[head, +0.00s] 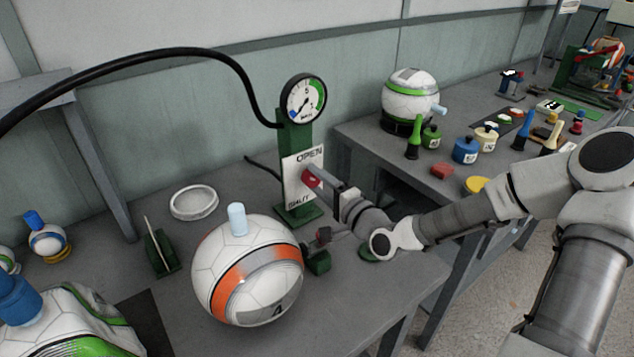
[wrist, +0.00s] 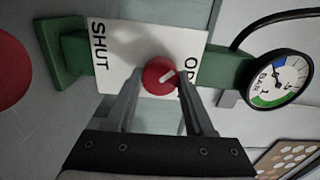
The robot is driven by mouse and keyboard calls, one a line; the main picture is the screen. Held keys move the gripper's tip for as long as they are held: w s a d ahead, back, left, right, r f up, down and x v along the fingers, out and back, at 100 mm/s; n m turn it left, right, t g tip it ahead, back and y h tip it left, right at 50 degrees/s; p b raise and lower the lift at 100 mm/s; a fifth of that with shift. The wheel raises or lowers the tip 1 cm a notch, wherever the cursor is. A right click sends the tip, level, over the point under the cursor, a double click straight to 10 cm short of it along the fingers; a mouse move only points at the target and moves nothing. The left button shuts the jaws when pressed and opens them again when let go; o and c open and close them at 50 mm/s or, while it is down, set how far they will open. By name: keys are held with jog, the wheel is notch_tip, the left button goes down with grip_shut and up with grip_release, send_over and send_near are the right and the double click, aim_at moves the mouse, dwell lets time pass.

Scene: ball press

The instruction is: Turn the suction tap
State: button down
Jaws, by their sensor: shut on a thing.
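The suction tap is a red round knob (head: 310,178) on a white plate (head: 303,160) lettered OPEN at its top in the head view. In the wrist view the knob (wrist: 157,77) sits between my two fingers, and its white mark slants up and right, on the side of OPEN. SHUT is at the plate's other end (wrist: 103,75). My gripper (head: 316,177) is shut on the knob, which it partly covers in the head view.
A round gauge (head: 303,98) tops the green post, with a black hose (head: 215,58) running left. A white and orange ball (head: 248,270) stands in front on the grey bench. A white ring (head: 194,203) lies left. A second bench with pots (head: 466,150) is to the right.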

jog(key=n+b, duration=0.1)
jog(key=n, duration=0.3)
jog(key=shift+n, duration=0.3)
jog(key=shift+n+b, duration=0.85)
jog(key=shift+n, duration=1.15)
jog(key=shift+c, duration=1.4)
grip_release()
jog(key=shift+r, duration=0.1)
jog(key=p+v, duration=1)
jog(key=v, duration=0.7)
jog(key=shift+s, duration=0.2)
